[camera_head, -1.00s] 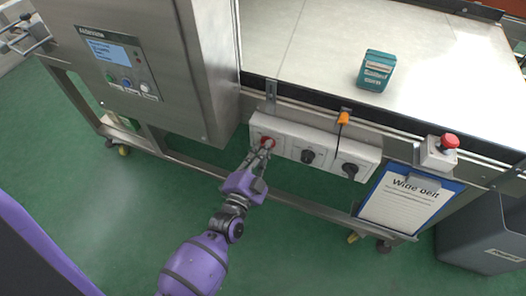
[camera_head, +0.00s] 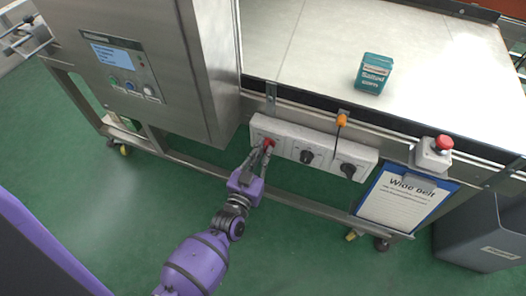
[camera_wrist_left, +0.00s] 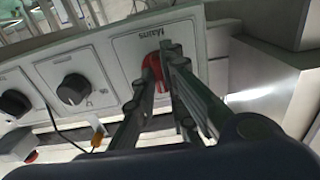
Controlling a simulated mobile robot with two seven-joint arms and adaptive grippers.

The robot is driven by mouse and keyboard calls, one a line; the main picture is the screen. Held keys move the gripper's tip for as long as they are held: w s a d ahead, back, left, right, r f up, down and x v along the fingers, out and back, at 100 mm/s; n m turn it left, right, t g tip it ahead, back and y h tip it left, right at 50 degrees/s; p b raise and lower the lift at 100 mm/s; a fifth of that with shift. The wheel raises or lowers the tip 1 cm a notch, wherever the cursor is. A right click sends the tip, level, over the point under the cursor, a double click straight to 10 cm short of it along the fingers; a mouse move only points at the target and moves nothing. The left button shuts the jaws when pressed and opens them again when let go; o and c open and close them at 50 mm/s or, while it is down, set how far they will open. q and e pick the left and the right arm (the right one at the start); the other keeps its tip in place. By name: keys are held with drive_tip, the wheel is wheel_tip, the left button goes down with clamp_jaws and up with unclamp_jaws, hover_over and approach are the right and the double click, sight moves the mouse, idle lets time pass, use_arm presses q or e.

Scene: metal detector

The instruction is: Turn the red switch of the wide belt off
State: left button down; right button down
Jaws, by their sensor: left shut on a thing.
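The red switch (camera_head: 268,142) is on the left panel of a white control box (camera_head: 287,125) on the front of the wide belt's frame. In the left wrist view the red switch (camera_wrist_left: 152,68) sits under a label reading "Mains". My left gripper (camera_head: 265,150) is at the red switch, its fingers shut on the knob. In the left wrist view its fingertips (camera_wrist_left: 165,60) partly hide the knob, so its exact angle is hard to tell. A clipboard labelled "Wide belt" (camera_head: 405,200) hangs to the right. My right gripper is not in view.
Two black knobs (camera_head: 306,156) (camera_head: 348,170) sit right of the red switch. A red emergency button (camera_head: 444,142) and an orange-ended part (camera_head: 342,120) are farther right. A teal box (camera_head: 373,73) stands on the belt (camera_head: 310,50). A steel cabinet (camera_head: 150,60) is at left, a grey bin (camera_head: 485,235) at right.

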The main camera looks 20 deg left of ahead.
use_arm(q)
drive_tip(key=n, duration=0.4)
drive_tip(key=shift+n, duration=2.6)
drive_tip(key=c, duration=1.8)
unclamp_jaws()
drive_tip(key=s, duration=1.2)
drive_tip(key=shift+a, duration=0.2)
